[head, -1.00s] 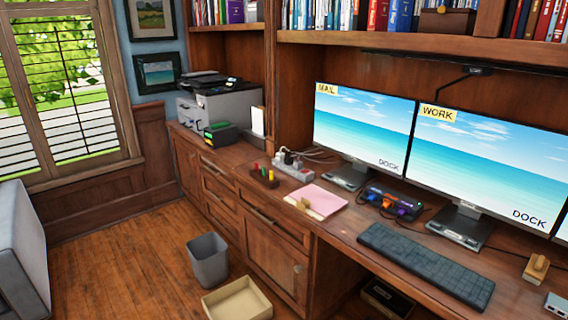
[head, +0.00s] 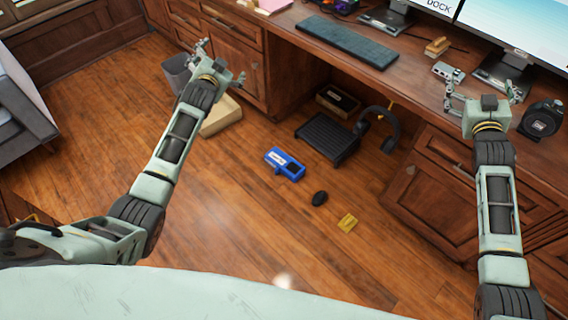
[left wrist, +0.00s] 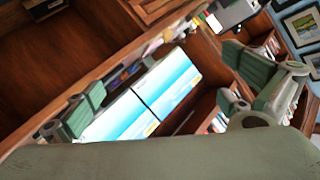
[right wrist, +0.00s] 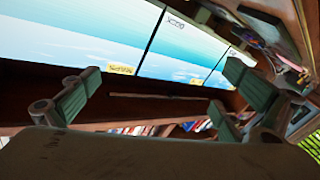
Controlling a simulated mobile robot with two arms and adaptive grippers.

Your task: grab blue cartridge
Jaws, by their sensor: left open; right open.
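The blue cartridge (head: 285,164) lies on the wooden floor in the head view, in front of the desk's knee space. It is a blue box with a white label and a dark part on one side. My left gripper (head: 221,62) is open and empty, up and to the left of it, over the bin by the desk drawers. My right gripper (head: 483,90) is open and empty, far to the right by the desk's front edge. Both wrist views show spread, empty fingers (left wrist: 165,92) (right wrist: 165,98) with monitors beyond. The cartridge is in neither wrist view.
A black mouse (head: 319,198) and a yellow item (head: 347,222) lie near the cartridge. A black footrest (head: 328,138), headphones (head: 380,127) and a small box (head: 338,100) are by the knee space. A grey bin (head: 175,72) and cardboard tray (head: 222,118) stand left.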

